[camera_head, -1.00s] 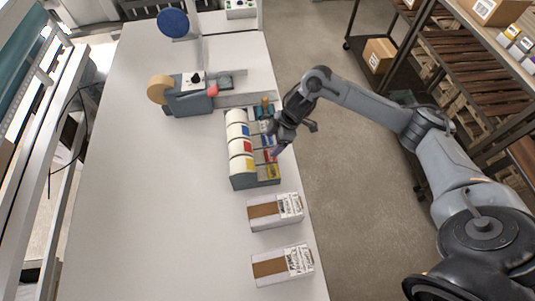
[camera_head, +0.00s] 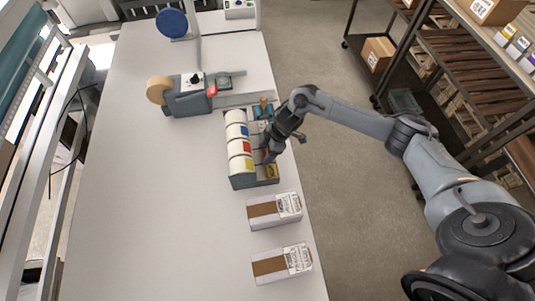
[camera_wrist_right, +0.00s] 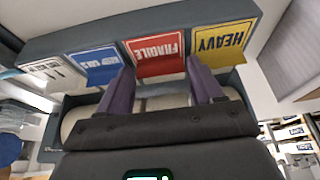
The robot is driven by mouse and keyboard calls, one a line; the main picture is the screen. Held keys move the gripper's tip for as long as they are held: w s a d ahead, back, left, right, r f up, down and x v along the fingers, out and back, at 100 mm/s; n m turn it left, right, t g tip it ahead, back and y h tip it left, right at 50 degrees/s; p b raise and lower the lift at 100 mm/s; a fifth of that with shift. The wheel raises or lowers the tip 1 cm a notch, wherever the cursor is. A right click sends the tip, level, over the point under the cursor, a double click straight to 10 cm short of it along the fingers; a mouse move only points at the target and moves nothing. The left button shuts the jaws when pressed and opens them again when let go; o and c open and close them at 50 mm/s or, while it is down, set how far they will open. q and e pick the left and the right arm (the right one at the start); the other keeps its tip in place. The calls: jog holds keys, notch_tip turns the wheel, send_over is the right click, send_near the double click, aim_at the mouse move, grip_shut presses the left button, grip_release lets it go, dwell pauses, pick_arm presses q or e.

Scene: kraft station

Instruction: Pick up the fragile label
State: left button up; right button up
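The red fragile label (camera_wrist_right: 156,54) sticks out of the grey label dispenser (camera_wrist_right: 190,18), between a blue label and the yellow heavy label (camera_wrist_right: 224,42). In the head view my right gripper (camera_head: 266,158) is over the label side of the dispenser (camera_head: 240,184) and hides most of the red label. In the right wrist view the two purple fingers of my right gripper (camera_wrist_right: 162,85) are apart, one near each lower corner of the red label. Nothing shows gripped between them. My left gripper is not in view.
White label rolls (camera_head: 238,147) fill the dispenser's left side. Two small boxes (camera_head: 262,210) lie on the white table in front of it. A tape machine (camera_head: 190,100) stands behind. The table's left half is clear.

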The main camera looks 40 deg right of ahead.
jog(key=c, duration=0.8)
